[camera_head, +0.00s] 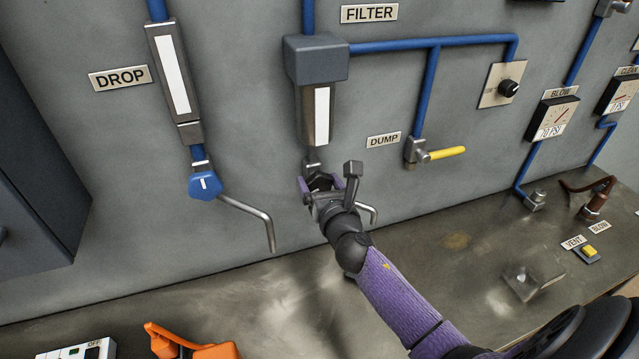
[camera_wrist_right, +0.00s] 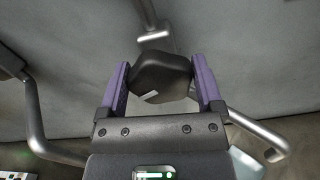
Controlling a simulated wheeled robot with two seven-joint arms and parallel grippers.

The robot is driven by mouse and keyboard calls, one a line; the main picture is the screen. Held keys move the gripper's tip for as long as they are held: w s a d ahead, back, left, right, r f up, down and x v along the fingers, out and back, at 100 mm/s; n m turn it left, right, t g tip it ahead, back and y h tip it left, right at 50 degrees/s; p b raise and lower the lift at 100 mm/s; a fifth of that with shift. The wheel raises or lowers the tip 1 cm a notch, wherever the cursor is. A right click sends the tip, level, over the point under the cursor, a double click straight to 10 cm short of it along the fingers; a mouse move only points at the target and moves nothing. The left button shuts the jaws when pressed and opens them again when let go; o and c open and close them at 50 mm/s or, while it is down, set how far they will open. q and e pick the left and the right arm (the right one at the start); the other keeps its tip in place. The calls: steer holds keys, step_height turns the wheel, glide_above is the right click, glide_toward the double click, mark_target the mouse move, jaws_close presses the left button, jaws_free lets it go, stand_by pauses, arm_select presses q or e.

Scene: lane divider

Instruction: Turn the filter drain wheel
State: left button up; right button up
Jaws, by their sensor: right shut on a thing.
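The filter drain wheel is a black faceted knob (camera_head: 319,180) below the filter's grey housing (camera_head: 316,59) and its sight glass (camera_head: 321,115), under the FILTER label (camera_head: 369,13). My right gripper (camera_head: 325,190) reaches up to it from the lower right and is shut on it. In the right wrist view the black wheel (camera_wrist_right: 161,76) sits between the two purple fingers of the right gripper (camera_wrist_right: 160,84). A small pale mark shows on its lower edge. A bent metal drain pipe (camera_head: 371,212) comes out beside the gripper, partly hidden. My left gripper is not in view.
A blue DROP wheel (camera_head: 205,185) with a bent pipe (camera_head: 262,222) is to the left. A yellow DUMP lever (camera_head: 446,153) is to the right. An orange object (camera_head: 190,345) and a switch box (camera_head: 80,350) are on the bench (camera_head: 240,300).

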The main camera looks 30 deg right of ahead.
steer(key=m, duration=0.6)
steer(key=shift+d+m, duration=0.1)
steer(key=shift+m, duration=0.2)
steer(key=m, duration=0.5)
steer(key=shift+f, duration=0.1)
steer(key=m, duration=0.5)
steer(key=shift+m, duration=0.4)
steer(key=m+p, duration=0.1)
steer(key=m, duration=0.3)
steer(key=shift+f+m, duration=0.15)
steer(key=shift+m, duration=0.55)
steer(key=o, duration=1)
steer(key=v, duration=1)
steer(key=shift+f+p, duration=0.1)
steer(key=shift+p, duration=0.3)
